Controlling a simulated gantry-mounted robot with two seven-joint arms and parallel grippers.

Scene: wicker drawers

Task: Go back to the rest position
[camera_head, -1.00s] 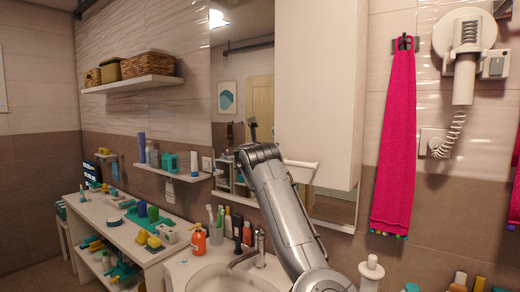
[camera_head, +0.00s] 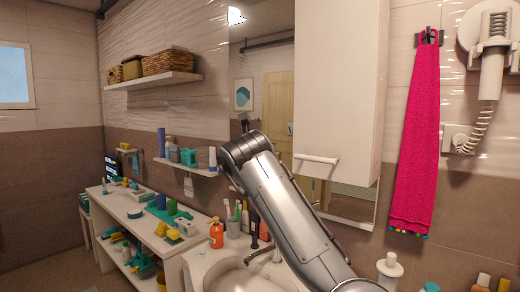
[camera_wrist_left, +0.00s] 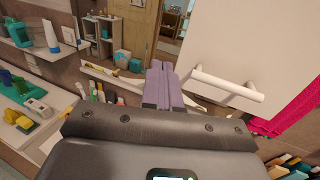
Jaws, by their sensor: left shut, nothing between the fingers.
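One of my arms, taken as the left, rises in grey metal from the bottom of the head view and bends at a joint (camera_head: 245,148) before the mirror. Its gripper is mostly hidden behind that joint. In the left wrist view my left gripper (camera_wrist_left: 160,72) shows two purple fingers pressed together with nothing between them. It points toward the mirror, to the left of the white cabinet's handle (camera_wrist_left: 228,85). No contact with the handle is visible. My right gripper is in neither view.
The white wall cabinet (camera_head: 338,90) hangs close to the right of the arm. The sink (camera_head: 232,277), an orange bottle (camera_head: 216,235) and toothbrushes are below. A small wall shelf (camera_head: 190,168) and a cluttered counter (camera_head: 125,215) lie left. A pink towel (camera_head: 415,140) hangs right.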

